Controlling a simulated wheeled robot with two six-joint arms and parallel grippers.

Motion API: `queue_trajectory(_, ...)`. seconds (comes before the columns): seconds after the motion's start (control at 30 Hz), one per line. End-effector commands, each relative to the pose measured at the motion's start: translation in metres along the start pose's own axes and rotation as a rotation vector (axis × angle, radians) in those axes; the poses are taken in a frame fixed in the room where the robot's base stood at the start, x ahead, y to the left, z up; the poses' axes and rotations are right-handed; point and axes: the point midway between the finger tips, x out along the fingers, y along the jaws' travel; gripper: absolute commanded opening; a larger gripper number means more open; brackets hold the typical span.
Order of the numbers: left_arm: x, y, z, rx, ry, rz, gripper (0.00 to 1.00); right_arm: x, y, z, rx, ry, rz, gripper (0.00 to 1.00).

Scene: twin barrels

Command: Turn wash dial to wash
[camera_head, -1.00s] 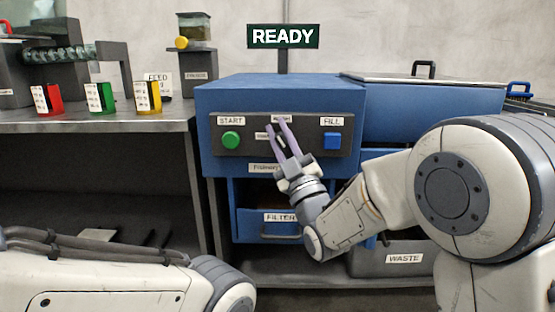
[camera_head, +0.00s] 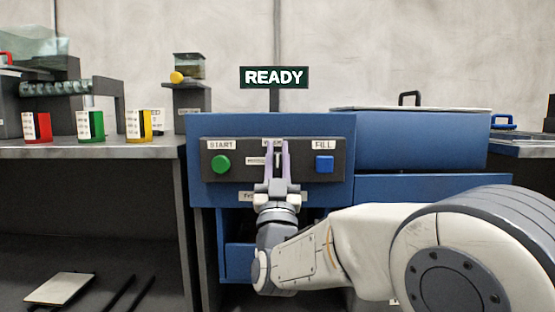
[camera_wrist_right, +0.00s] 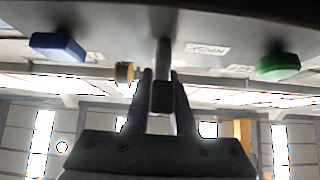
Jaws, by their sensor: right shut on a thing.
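The wash dial (camera_wrist_right: 162,95) shows in the right wrist view as a grey bar standing out from the control panel. My right gripper (camera_head: 276,147) reaches up to the panel from below, between the green and blue buttons. Its two fingers are on either side of the dial and shut on it. In the head view the fingers largely hide the dial, and the small labels around it are too blurred to read surely. My left gripper is out of view.
The dark panel (camera_head: 222,188) on the blue machine (camera_head: 330,124) carries a green START button (camera_head: 221,164) and a blue FILL button (camera_head: 324,164) close beside my fingers. A READY sign (camera_head: 274,77) stands above. Red, green and yellow containers stand on the left counter (camera_head: 163,148).

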Motion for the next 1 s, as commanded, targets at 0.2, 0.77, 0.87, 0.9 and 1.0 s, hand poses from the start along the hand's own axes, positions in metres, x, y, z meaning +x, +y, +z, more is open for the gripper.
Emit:
queue_trajectory(0.2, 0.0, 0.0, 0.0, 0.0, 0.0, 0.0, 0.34, 0.0, 0.0, 0.001, 0.003, -0.004, 0.004, 0.0)
queue_trajectory(0.77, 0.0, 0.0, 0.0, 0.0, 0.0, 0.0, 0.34, 0.0, 0.0, 0.0, 0.002, -0.002, 0.003, 0.53)
queue_trajectory(0.87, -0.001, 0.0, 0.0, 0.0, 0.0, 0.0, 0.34, -0.004, 0.0, 0.0, 0.002, -0.003, 0.002, 0.53)
queue_trajectory(0.9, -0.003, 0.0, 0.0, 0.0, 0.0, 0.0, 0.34, -0.009, 0.0, 0.001, 0.002, -0.004, 0.001, 0.53)
queue_trajectory(1.0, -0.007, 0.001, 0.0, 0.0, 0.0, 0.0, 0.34, -0.024, -0.001, 0.0, 0.002, -0.006, 0.0, 0.53)
